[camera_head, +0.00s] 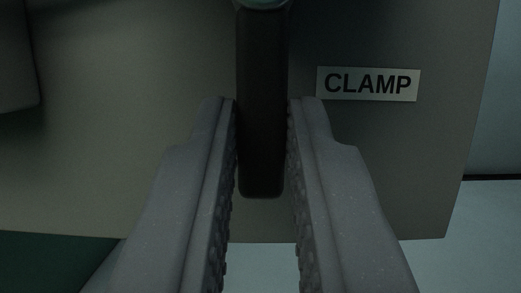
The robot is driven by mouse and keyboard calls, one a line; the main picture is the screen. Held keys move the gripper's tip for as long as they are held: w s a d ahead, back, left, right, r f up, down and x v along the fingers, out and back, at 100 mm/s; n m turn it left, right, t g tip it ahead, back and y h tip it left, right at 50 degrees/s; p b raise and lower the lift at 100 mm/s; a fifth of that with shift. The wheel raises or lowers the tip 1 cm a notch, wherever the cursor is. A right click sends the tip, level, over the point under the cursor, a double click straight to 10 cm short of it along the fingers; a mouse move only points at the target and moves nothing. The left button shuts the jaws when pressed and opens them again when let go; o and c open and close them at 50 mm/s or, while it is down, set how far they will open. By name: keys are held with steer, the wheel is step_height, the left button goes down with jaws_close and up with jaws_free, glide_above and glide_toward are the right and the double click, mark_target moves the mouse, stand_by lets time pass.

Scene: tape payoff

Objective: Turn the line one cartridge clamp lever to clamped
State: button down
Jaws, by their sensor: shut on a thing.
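The clamp lever (262,80) is a dark brown bar hanging straight down from a round greenish-grey hub (262,3) at the top edge of the view. My gripper (262,105) is shut on the lower part of the lever, with one grey ridged finger on each side of it. The lever's rounded lower end shows between the fingers. A label reading "CLAMP" (368,84) is on the panel to the right of the lever. Most of the hub is cut off by the top edge.
The beige-grey panel (130,110) fills most of the view behind the lever. A darker block (15,55) stands at the upper left. Pale surfaces show beyond the panel at the right (500,120) and below it. A dark green area (45,265) is at the lower left.

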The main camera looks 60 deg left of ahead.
steer(key=shift+d, duration=0.1)
stand_by(0.3)
steer(key=c, duration=1.7)
jaws_free()
steer(key=shift+r, duration=0.1)
steer(key=shift+d, duration=0.1)
steer(key=s+d+r+p, duration=0.1)
steer(key=s+p, duration=0.1)
steer(key=s, duration=0.3)
steer(key=s+d+r+p, duration=0.2)
steer(key=s, duration=0.3)
steer(key=s+d+r+p, duration=0.1)
steer(key=s+d+p, duration=0.1)
steer(key=s, duration=0.3)
steer(key=shift+r+p, duration=0.3)
steer(key=shift+r, duration=0.1)
